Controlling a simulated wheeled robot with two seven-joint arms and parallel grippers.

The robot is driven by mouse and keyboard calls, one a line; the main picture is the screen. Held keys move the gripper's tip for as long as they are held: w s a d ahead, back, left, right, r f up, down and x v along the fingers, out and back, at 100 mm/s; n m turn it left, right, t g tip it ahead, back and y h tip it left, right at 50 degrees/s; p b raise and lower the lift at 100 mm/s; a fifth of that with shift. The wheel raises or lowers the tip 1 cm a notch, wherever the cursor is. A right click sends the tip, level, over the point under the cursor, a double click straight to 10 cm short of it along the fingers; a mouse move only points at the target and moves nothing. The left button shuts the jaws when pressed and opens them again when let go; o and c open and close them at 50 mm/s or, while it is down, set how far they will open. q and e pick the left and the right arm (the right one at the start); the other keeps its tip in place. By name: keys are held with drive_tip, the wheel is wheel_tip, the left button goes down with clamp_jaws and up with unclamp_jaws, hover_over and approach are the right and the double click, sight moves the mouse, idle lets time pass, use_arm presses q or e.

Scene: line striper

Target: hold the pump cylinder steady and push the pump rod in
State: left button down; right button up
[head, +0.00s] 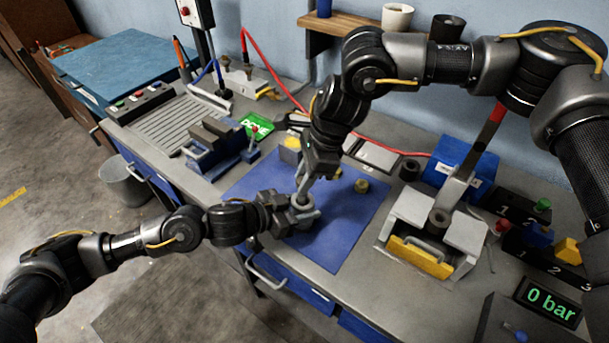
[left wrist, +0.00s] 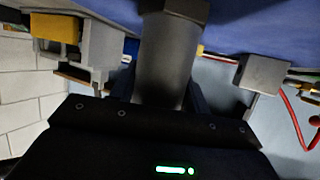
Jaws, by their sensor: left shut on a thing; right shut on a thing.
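The grey pump cylinder (head: 304,203) is over the blue mat near the bench's front edge. My left gripper (head: 287,210) is shut on it from the left. In the left wrist view the cylinder (left wrist: 165,60) stands out from between the jaws, with a wider collar at the top of the picture. My right gripper (head: 311,172) is just above and is shut on the pump rod (head: 301,186), of which a short light-grey length shows above the cylinder. The jaws hide most of both parts. I cannot tell whether the cylinder touches the mat.
The blue mat (head: 345,232) has free room around the grippers. A grey fixture with a yellow front (head: 420,257) stands further right, and a blue vise (head: 212,148) stands left. A display (head: 548,299) reads 0 bar.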

drive_tip(key=shift+f, duration=0.1)
drive_tip(key=o, duration=1.3)
drive_tip(key=shift+f, duration=0.1)
drive_tip(key=shift+v, duration=3.55)
use_arm(q)
drive_tip(key=c, duration=0.6)
unclamp_jaws()
